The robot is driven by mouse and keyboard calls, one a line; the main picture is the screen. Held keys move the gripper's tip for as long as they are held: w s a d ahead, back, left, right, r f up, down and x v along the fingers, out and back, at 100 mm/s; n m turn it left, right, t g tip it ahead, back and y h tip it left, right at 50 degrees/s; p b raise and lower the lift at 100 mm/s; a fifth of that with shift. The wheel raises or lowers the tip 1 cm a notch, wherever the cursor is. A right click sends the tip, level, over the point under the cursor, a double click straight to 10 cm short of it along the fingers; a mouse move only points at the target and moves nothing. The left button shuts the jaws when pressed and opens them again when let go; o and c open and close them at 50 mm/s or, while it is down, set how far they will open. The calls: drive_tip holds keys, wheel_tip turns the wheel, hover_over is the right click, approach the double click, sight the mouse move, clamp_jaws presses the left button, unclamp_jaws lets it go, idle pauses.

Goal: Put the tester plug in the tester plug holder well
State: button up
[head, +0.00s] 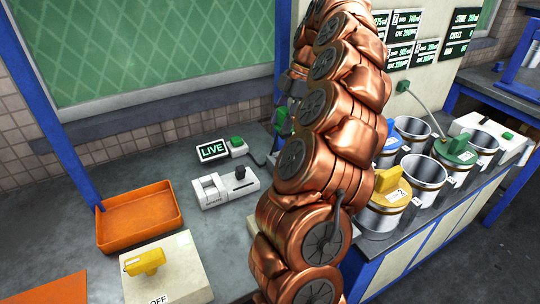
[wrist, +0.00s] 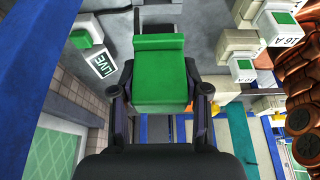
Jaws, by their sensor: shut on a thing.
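My gripper (wrist: 160,92) is shut on a green block-shaped plug (wrist: 160,70), which appears to be the tester plug. The two dark fingers press on its left and right sides. Its underside and any pins are hidden. In the head view a bit of green (head: 283,122) shows at the left edge of my arm, which hides most of the gripper. A white holder block (head: 225,187) with a pale slotted part and a black knob stands on the grey bench. I cannot tell for certain which opening is the tester plug holder well.
A LIVE display (head: 213,150) stands beside a small green-topped box (head: 237,145). An orange tray (head: 139,216) and a cream box with a yellow handle (head: 145,262) are at left. Several metal pails (head: 412,132) stand at right.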

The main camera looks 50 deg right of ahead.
drive_tip(key=shift+w+f, duration=0.15)
drive_tip(key=shift+f, duration=0.1)
wheel_tip(320, 180, down, 8)
drive_tip(key=shift+f+p, duration=0.25)
drive_tip(key=shift+p, duration=0.75)
drive_tip(key=shift+f, duration=0.5)
drive_tip(key=shift+f, duration=0.2)
drive_tip(key=o, duration=1.3)
drive_tip(key=shift+r, duration=0.1)
